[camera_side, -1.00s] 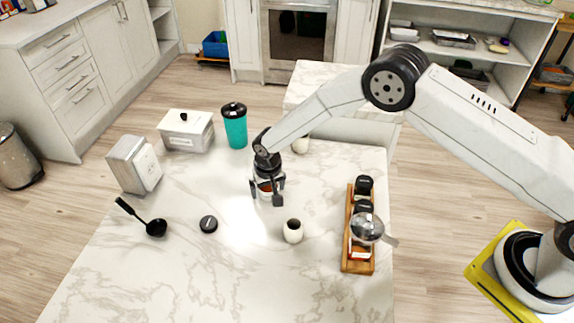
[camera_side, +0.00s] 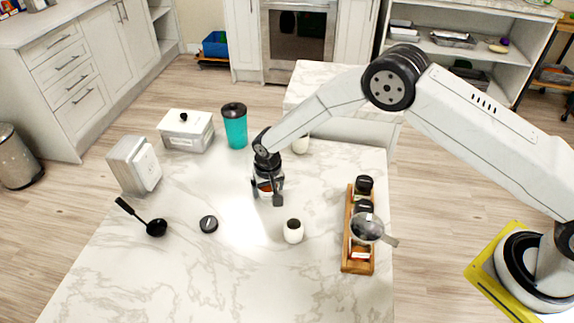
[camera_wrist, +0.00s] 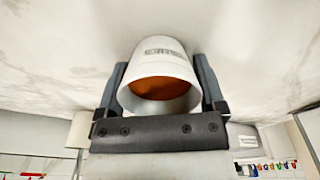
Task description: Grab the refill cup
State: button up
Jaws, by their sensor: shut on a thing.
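The refill cup (camera_wrist: 162,62) is white with dark lettering on its side and orange-brown contents. In the wrist view it sits between the two fingers of my gripper (camera_wrist: 162,85), which are closed against its sides. In the side view my gripper (camera_side: 267,197) points down over the marble counter, left of the centre. The cup (camera_side: 265,186) is mostly hidden there behind the fingers, with a bit of orange showing. I cannot tell whether the cup still touches the counter.
A small white jar (camera_side: 293,232) with a dark top stands just right of my gripper. A wooden spice rack (camera_side: 347,235) with a strainer (camera_side: 366,228) is farther right.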

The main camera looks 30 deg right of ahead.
jog(key=shift+r, duration=0.1)
jog(key=shift+r, duration=0.9)
jog(key=s+d+r, duration=0.3)
jog(key=s+r, duration=0.8)
jog(key=s, duration=0.2)
jog(key=shift+s+d, duration=0.25)
jog(key=shift+d, duration=0.05)
